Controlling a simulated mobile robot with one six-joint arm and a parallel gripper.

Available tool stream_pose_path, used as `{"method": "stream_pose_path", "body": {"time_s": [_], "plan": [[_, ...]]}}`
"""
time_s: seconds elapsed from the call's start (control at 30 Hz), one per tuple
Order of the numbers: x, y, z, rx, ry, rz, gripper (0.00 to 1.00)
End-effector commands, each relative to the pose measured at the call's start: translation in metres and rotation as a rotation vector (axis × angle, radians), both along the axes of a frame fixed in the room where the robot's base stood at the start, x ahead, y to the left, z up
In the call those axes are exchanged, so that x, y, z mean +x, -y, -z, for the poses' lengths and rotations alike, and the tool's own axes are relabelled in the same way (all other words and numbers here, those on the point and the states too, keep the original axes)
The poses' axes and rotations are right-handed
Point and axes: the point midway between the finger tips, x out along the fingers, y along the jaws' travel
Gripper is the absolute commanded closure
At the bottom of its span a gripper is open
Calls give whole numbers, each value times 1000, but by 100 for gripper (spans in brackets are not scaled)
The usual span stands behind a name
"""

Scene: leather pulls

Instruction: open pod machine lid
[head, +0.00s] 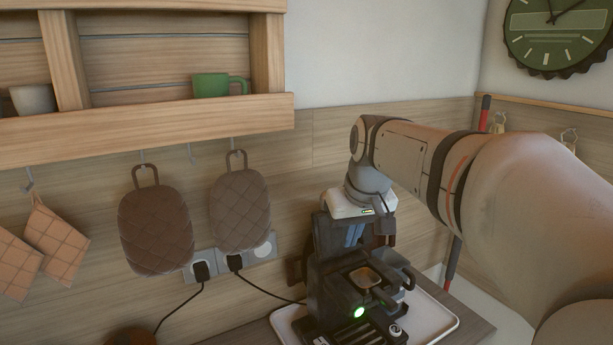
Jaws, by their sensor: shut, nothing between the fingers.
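The pod machine (330,280) is dark and boxy and stands on a white tray at the lower middle of the head view. A small green light (358,312) glows on its front. A small tan-rimmed, cup-like part (366,278) shows on its upper side. My gripper (354,236) comes down from above, at the back upper part of the machine. It is shut with nothing in it. Its dark fingers blend with the dark machine, so I cannot tell whether they touch it. The lid's outline and how far it stands open are unclear.
The white tray (440,322) rests on a wooden counter (472,327). Two quilted brown mitts (156,230) hang left of the machine, near wall sockets (262,247) with black cords. A wooden shelf (200,118) with a green mug (212,86) is above. My arm fills the right side.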

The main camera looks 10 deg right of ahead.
Motion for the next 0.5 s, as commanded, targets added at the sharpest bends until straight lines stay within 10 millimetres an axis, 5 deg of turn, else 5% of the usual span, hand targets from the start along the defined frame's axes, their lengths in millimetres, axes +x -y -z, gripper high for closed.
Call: {"method": "stream_pose_path", "body": {"time_s": [0.03,0.3,0.5], "plan": [[27,1,-16,3,5,-19,100],[139,4,-74,12,44,-136,100],[194,7,-93,12,72,-210,100]]}}
